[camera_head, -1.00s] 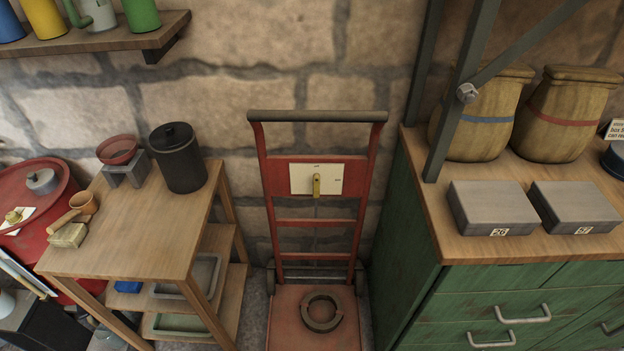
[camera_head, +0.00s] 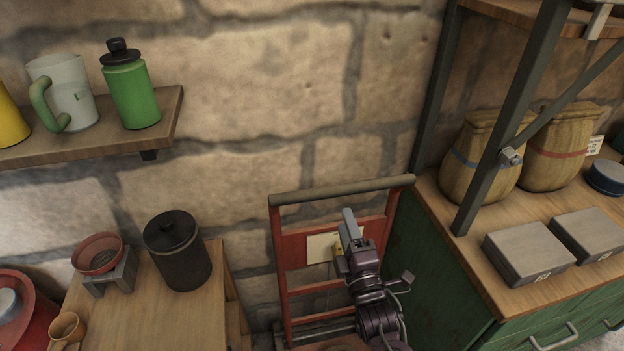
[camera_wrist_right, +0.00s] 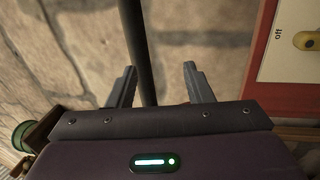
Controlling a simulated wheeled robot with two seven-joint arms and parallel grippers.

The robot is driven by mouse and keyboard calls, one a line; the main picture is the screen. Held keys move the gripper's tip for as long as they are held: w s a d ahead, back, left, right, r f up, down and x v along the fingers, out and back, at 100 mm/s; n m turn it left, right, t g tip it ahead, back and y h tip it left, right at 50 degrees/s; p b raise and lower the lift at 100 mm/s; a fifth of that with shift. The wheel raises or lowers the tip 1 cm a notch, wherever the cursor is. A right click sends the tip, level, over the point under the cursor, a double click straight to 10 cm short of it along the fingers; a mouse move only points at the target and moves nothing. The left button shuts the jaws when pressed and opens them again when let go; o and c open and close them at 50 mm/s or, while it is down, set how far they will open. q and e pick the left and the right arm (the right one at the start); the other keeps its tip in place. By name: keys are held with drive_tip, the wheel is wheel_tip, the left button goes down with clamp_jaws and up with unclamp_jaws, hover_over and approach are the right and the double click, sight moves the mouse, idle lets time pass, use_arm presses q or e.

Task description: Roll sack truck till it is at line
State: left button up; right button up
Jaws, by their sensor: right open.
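The sack truck stands upright against the stone wall, with a red frame (camera_head: 278,245) and a dark handle bar (camera_head: 330,191) across its top. A pale plate (camera_head: 320,248) with a yellow lever is on its red panel, partly hidden by my right gripper (camera_head: 345,236). This gripper is open and empty, in front of the panel and just below the handle. In the right wrist view, a dark bar (camera_wrist_right: 136,40), apparently the handle, shows beyond and between the open fingers (camera_wrist_right: 160,78), closer to the left one. The line is not in view. My left gripper is not in view.
A wooden table (camera_head: 150,315) with a black canister (camera_head: 177,250) stands to the left. A green cabinet (camera_head: 440,265) with grey boxes and sacks stands close on the right. A wall shelf (camera_head: 100,135) with mugs and a green bottle is at upper left.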

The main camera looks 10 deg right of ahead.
sight(341, 195)
drive_tip(key=r, duration=0.3)
drive_tip(key=shift+w+a+t, duration=0.2)
drive_tip(key=shift+w+t, duration=0.05)
drive_tip(key=shift+t, duration=0.05)
drive_tip(key=shift+w+d+r+p, duration=0.15)
drive_tip(key=shift+w+r+p, duration=0.1)
drive_tip(key=shift+w, duration=0.3)
drive_tip(key=shift+w+d+r+p, duration=0.15)
drive_tip(key=shift+w+p, duration=0.1)
drive_tip(key=shift+w, duration=0.3)
drive_tip(key=x, duration=0.3)
drive_tip(key=shift+w+a+p, duration=0.15)
drive_tip(key=shift+w+p, duration=0.2)
drive_tip(key=shift+w, duration=0.05)
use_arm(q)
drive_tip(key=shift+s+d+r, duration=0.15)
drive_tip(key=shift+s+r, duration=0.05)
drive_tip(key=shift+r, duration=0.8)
use_arm(e)
drive_tip(key=shift+w, duration=0.4)
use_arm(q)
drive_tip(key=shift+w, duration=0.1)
use_arm(e)
clamp_jaws()
